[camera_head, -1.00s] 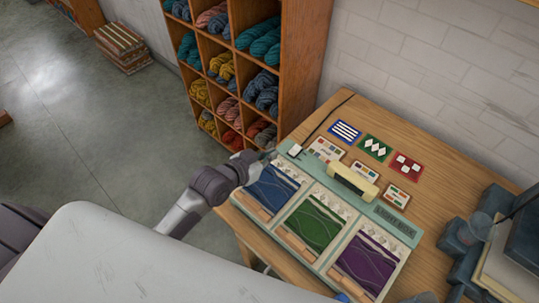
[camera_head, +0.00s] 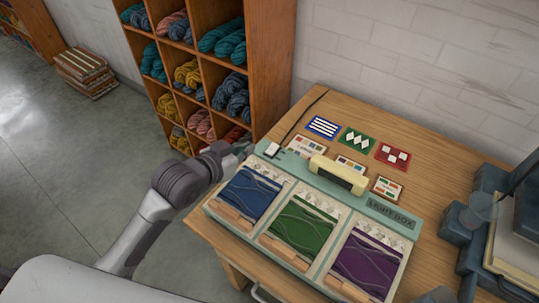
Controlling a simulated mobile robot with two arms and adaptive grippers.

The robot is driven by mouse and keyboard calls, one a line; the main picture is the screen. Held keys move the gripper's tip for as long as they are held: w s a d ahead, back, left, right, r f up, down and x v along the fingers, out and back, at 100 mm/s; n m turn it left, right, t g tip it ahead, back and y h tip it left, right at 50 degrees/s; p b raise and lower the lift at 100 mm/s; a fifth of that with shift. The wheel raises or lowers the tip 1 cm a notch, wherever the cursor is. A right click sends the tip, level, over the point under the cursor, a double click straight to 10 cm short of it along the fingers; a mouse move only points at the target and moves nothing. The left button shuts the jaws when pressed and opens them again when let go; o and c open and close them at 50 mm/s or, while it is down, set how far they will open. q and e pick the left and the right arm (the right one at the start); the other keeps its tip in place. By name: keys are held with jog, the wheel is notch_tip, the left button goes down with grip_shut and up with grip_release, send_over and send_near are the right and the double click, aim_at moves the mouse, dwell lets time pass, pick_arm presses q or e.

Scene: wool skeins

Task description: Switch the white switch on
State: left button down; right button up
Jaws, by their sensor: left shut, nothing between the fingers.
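The small white switch (camera_head: 272,149) sits at the upper left corner of the pale green light box (camera_head: 391,215), with a dark cord running from it toward the back of the table. My left gripper (camera_head: 243,147) is just left of the switch, at the box's left corner. Its fingers are small and partly hidden by its own wrist, but they look closed and empty. A small gap seems to lie between the fingertips and the switch; contact cannot be told for sure. My right gripper is not in view.
The box holds blue, green and purple yarn panels and a cream handle (camera_head: 338,172). Pattern cards (camera_head: 357,140) lie behind it on the wooden table (camera_head: 430,150). A yarn shelf (camera_head: 270,70) stands behind left. A dark blue-grey apparatus (camera_head: 478,212) stands at right.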

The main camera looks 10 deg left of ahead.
pick_arm(q)
jog(key=shift+r, duration=0.1)
dwell(0.3)
jog(key=p, duration=0.1)
send_over(270, 151)
jog(key=s, duration=0.2)
jog(key=f, duration=0.4)
jog(key=shift+w+a, duration=0.2)
jog(key=shift+a, duration=0.1)
jog(key=f, duration=0.2)
jog(key=w+f, duration=0.1)
jog(key=shift+w+d+f, duration=0.1)
jog(key=shift+d, duration=0.15)
jog(key=shift+w+f, duration=0.15)
jog(key=shift+f, duration=0.3)
jog(key=shift+p, duration=0.3)
